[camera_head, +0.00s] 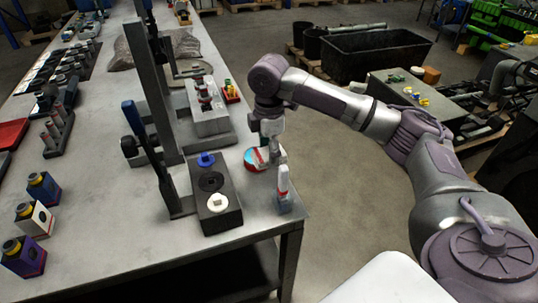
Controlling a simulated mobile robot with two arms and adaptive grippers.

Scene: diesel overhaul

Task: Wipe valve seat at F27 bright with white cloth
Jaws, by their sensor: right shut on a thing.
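My right gripper (268,152) points down over the right edge of the grey workbench, at a round blue and red item (250,160). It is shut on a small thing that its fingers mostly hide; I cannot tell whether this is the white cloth. A dark block (222,222) stands left of and nearer than the gripper. On its top are a blue piece (206,159), a dark round part (211,181) and a white piece (217,202). I cannot make out the F27 label or tell which part is the valve seat. My left gripper is out of view.
A white and red bottle-like thing (283,182) stands at the bench's right edge, close to the gripper. A tall grey press frame (152,85) with a blue-handled lever (133,118) rises left of the block. The front bench top (110,225) is clear.

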